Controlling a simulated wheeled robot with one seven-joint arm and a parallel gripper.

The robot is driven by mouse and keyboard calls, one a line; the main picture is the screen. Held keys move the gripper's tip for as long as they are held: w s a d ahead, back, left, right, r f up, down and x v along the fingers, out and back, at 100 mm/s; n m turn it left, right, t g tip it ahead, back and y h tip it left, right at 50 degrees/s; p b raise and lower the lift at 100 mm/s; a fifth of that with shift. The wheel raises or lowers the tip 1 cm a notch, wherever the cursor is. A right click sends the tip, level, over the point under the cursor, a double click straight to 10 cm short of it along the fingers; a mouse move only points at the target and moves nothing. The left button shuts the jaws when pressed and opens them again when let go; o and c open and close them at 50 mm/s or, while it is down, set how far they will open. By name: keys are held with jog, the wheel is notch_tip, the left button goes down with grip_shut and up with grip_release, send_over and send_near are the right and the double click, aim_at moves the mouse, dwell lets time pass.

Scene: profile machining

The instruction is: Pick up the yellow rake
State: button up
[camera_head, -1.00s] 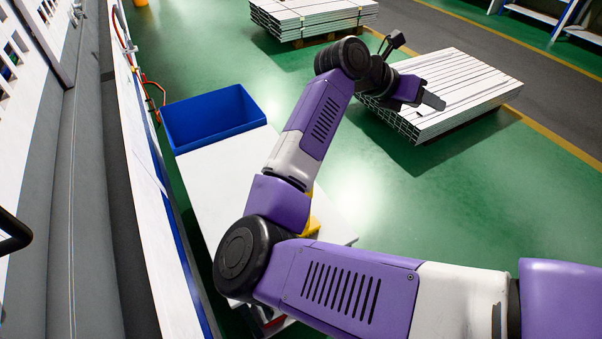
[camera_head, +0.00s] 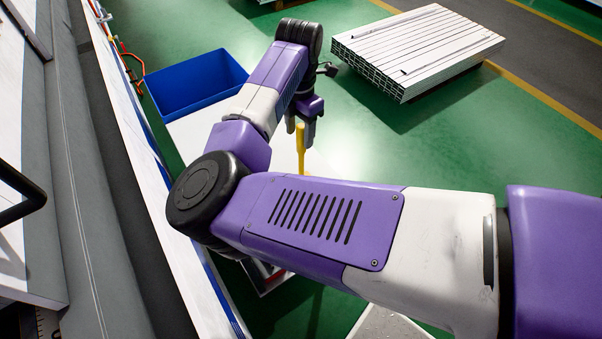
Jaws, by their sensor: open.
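The yellow rake (camera_head: 301,152) shows only as a narrow upright yellow piece, just behind the top edge of my purple arm. The rest of it is hidden by my arm. My gripper (camera_head: 301,130) points down over the white tabletop (camera_head: 196,137), with its fingers at the top of the yellow piece. The fingers are open. I cannot tell whether the yellow piece stands between them or a little in front or behind.
A blue bin (camera_head: 196,82) stands at the far end of the white tabletop. A stack of pale metal profiles (camera_head: 420,48) lies on the green floor to the right. A long white panel and grey surface run along the left. Green floor is free right of the table.

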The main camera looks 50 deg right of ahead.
aim_at(301, 143)
jog(key=shift+s+d+f+p, duration=0.15)
jog(key=shift+f+p, duration=0.4)
jog(key=shift+f, duration=1.6)
grip_shut()
